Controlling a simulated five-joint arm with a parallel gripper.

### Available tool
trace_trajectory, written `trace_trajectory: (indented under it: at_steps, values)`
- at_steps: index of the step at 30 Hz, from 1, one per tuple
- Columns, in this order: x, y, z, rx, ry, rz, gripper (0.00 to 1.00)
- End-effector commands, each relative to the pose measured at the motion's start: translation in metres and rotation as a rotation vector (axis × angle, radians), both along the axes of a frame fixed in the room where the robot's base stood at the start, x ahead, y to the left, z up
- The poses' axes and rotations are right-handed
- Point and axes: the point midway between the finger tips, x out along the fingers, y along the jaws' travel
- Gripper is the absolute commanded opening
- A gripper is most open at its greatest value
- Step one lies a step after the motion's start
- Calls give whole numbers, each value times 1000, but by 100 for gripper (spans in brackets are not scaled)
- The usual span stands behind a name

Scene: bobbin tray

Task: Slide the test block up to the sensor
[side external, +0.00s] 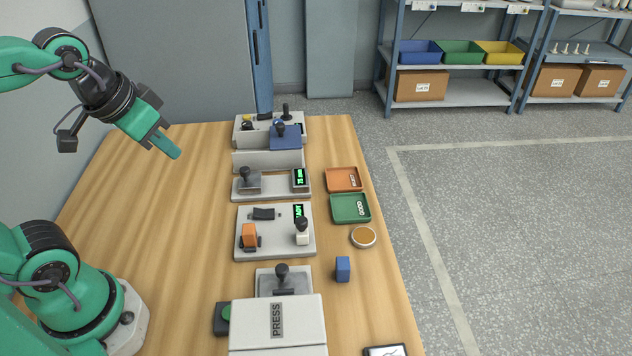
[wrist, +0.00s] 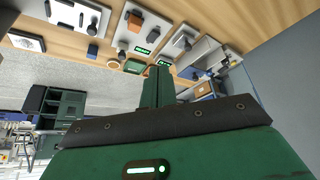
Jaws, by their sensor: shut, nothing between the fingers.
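The test block appears to be the grey block with a black knob (side external: 249,182) at the left end of a light grey plate (side external: 272,192), second station from the far end. The sensor appears to be the grey box with a lit green display (side external: 300,178) at the plate's right end. A clear gap lies between block and box. The display also shows in the wrist view (wrist: 165,60). My gripper (side external: 173,151) is shut and empty, raised above the table's left part, left of the block and apart from it. Its closed fingers show in the wrist view (wrist: 158,75).
A station with an orange block (side external: 249,236) and a white-based knob stands nearer, then a PRESS box (side external: 277,322). A box with a blue cover (side external: 285,137) stands behind. Orange (side external: 344,180) and green (side external: 350,209) trays lie right. The table's left part is clear.

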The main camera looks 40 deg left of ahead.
Motion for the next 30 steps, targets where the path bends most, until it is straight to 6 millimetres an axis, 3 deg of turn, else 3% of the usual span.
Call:
trace_trajectory:
  at_steps: [15, 30]
  values:
    - [54, -21, 26, 15, 154, -90, 0]
    - [117, -52, 32, 40, 316, -185, 0]
